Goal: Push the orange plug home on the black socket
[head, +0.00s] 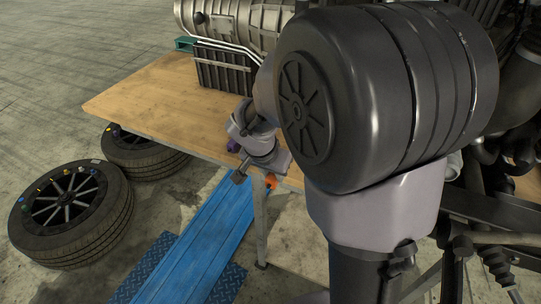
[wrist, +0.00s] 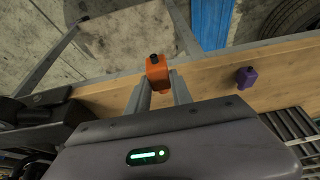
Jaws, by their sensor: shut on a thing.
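The orange plug (wrist: 157,74) is between the fingertips of my gripper (wrist: 160,80) in the wrist view, with a small dark end on its far side. My gripper is shut on it. In the head view the plug (head: 271,181) shows as a small orange patch below my gripper (head: 267,170), by the table's front edge. I cannot make out the black socket for certain in either view. My arm covers much of the right of the head view.
A purple piece (wrist: 246,77) sits on the wooden table (head: 140,92), right of the plug in the wrist view. A metal engine part (head: 235,20) stands at the table's back. A blue ramp (head: 205,240) and tyres (head: 70,215) are on the floor.

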